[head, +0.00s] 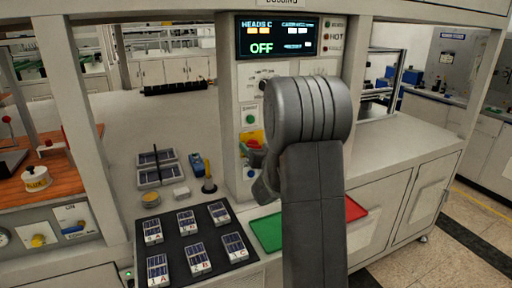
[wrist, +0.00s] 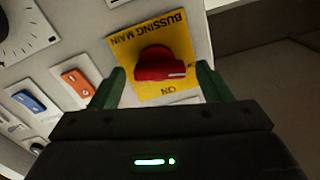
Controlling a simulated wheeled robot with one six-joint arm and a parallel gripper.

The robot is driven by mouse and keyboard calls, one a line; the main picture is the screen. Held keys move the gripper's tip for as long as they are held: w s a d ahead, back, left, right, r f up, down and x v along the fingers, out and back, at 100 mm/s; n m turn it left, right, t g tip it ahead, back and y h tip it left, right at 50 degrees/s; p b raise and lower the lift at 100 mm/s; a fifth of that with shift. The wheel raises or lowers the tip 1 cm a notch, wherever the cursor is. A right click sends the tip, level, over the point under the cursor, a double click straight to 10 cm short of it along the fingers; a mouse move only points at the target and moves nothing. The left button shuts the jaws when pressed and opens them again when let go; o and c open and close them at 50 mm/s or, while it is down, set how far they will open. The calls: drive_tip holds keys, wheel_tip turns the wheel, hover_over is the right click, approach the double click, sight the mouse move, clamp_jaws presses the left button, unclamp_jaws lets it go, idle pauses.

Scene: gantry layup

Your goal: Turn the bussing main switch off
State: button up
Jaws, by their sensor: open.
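The bussing main switch is a red rotary knob (wrist: 163,65) on a yellow plate (wrist: 125,45) in the wrist view. The plate reads BUSSING MAIN and ON, upside down in this view. A white mark on the knob points right. My gripper (wrist: 160,78) is open, with one green finger on each side of the knob and visible gaps between; I see no contact. In the head view the yellow plate (head: 257,134) is partly hidden behind my arm, and my gripper (head: 252,152) is mostly hidden at the panel.
In the wrist view an orange switch (wrist: 77,82) and a blue switch (wrist: 29,101) sit left of the plate. In the head view a display (head: 279,37) above reads OFF. A black mat (head: 179,238) with several dark cells and a green tray (head: 266,233) lie below on the bench.

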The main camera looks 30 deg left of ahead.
drive_tip(key=c, duration=1)
drive_tip(key=n+b, duration=0.3)
drive_tip(key=b, duration=0.3)
drive_tip(key=shift+f, duration=0.15)
drive_tip(key=o, duration=1)
